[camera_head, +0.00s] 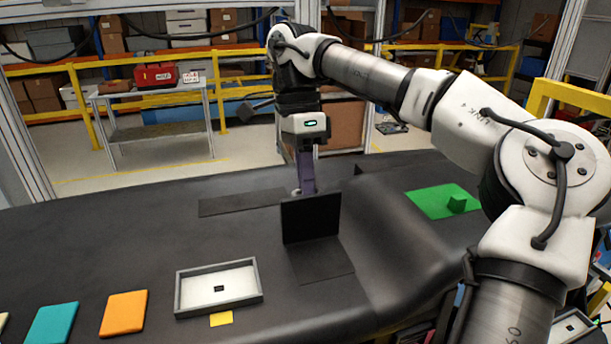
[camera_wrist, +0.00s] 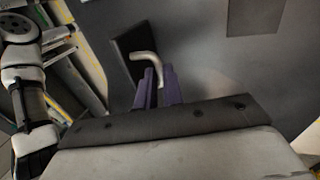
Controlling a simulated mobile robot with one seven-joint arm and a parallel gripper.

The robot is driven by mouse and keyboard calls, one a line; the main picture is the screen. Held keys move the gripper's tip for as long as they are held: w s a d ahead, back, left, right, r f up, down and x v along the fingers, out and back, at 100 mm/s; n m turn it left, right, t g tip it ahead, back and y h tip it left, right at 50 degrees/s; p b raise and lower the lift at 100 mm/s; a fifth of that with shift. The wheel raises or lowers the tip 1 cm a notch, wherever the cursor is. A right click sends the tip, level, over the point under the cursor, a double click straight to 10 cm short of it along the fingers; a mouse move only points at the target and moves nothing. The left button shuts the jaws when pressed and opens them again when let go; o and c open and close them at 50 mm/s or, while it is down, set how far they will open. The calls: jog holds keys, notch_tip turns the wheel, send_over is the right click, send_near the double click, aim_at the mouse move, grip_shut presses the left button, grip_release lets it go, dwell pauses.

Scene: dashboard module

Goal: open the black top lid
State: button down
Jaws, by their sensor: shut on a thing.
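The black top lid (camera_head: 312,217) stands about upright on the black table in the head view, at the rear edge of a flat dark panel (camera_head: 322,262). In the wrist view it shows as a dark slab (camera_wrist: 128,44) seen nearly edge-on. A bent silver handle (camera_wrist: 147,60) sits beside the lid, at the purple fingers. My gripper (camera_head: 299,188) is behind the lid, pointing down, its fingertips partly hidden by it. In the wrist view my gripper (camera_wrist: 157,86) is closed around the handle; the exact contact is hard to see.
A grey-rimmed white tray (camera_head: 218,286) lies left of the lid, with a yellow note (camera_head: 221,319) in front. Orange (camera_head: 124,314) and teal (camera_head: 53,323) pads lie further left. A flat dark panel (camera_head: 242,202) lies behind left.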

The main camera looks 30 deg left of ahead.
jog(key=shift+d+f, duration=0.1)
jog(key=shift+f, duration=0.25)
jog(key=c, duration=1.5)
grip_release()
jog(key=shift+w+d, duration=0.1)
jog(key=shift+c, duration=0.2)
jog(key=shift+r, duration=0.15)
jog(key=shift+r, duration=0.1)
